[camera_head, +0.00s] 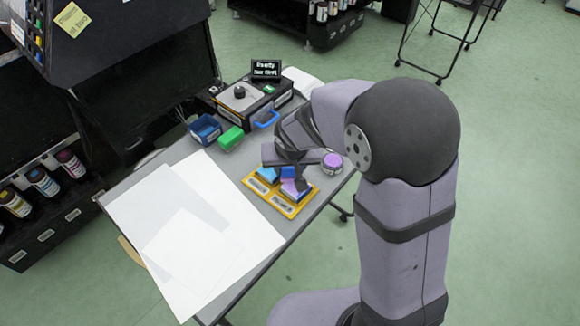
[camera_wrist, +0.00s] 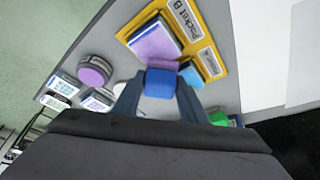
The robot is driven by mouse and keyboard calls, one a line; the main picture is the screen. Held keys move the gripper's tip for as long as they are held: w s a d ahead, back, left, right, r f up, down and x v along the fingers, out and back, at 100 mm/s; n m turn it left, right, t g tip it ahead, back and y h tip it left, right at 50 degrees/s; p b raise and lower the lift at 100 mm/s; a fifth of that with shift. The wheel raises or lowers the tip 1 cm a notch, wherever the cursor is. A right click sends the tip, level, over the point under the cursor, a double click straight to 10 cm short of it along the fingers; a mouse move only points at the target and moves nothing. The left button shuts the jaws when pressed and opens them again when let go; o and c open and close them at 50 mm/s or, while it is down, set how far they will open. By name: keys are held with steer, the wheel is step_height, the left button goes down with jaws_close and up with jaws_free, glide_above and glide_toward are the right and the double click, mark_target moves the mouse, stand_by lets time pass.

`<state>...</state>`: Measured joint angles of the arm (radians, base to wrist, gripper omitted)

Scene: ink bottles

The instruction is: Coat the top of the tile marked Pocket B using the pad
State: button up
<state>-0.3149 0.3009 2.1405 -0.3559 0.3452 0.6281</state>
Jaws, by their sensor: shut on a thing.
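The yellow tray (camera_head: 291,212) lies on the grey table and also shows in the wrist view (camera_wrist: 214,22). One of its labels reads Pocket B (camera_wrist: 187,18). Beside that label sits a tile (camera_wrist: 153,44) with a purple top and a pale blue strip along one edge; it is partly covered in the head view (camera_head: 293,190). A light blue tile (camera_wrist: 191,75) sits in the other pocket. My gripper (camera_wrist: 160,84) is shut on a blue block, the pad (camera_wrist: 162,78), close by the tiles. I cannot tell whether the pad touches either tile.
A round purple-topped container (camera_head: 332,161) stands right of the tray. A green block (camera_head: 230,138), a blue open box (camera_head: 205,128) and a black device with a sign (camera_head: 265,69) stand behind. White sheets (camera_head: 190,235) cover the table's left front.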

steer(key=shift+r+p, duration=2.35)
steer(key=shift+r, duration=0.65)
steer(key=shift+r+p, duration=1.15)
steer(key=shift+r, duration=0.35)
steer(key=shift+f, duration=0.15)
step_height(320, 180, down, 7)
steer(key=b, duration=0.7)
steer(key=shift+f+b, duration=0.85)
steer(key=shift+f, duration=0.15)
steer(key=shift+s+d, duration=0.15)
steer(key=shift+s+d+r, duration=0.1)
steer(key=shift+s+d, duration=1.15)
steer(key=shift+s, duration=0.1)
